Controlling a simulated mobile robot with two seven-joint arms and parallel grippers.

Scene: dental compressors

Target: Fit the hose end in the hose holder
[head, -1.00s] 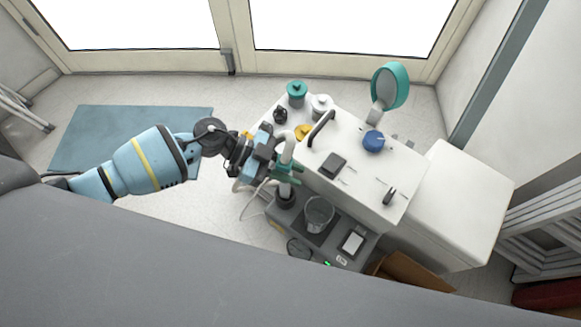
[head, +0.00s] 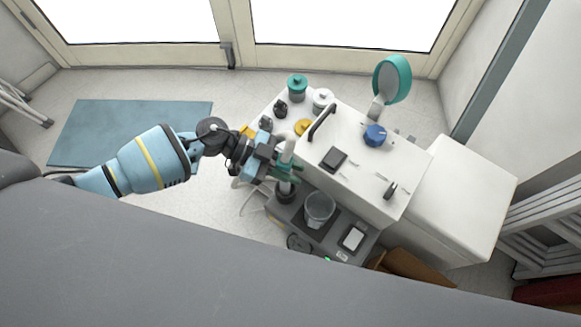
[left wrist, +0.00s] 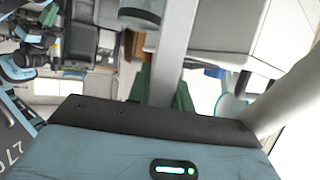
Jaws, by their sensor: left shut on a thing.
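My left gripper (head: 287,171), with green fingertips, is shut on a pale grey tube, which appears to be the hose end (head: 288,149). It holds the tube roughly upright beside the near-left edge of the white cabinet. In the left wrist view the grey tube (left wrist: 175,50) passes between the green fingertips (left wrist: 162,90). A dark round fitting (head: 286,191) is just below the fingers; I cannot tell whether it is the hose holder or whether the tube touches it. A pale hose (head: 248,202) hangs at the left. My right gripper is not in view.
The white cabinet top (head: 350,190) carries a black handle (head: 321,122), a blue knob (head: 375,134) and several jars behind. A clear beaker (head: 319,207) stands on the lower grey shelf. A round teal-rimmed mirror (head: 393,79) rises at the back. Floor near the blue mat (head: 100,130) is clear.

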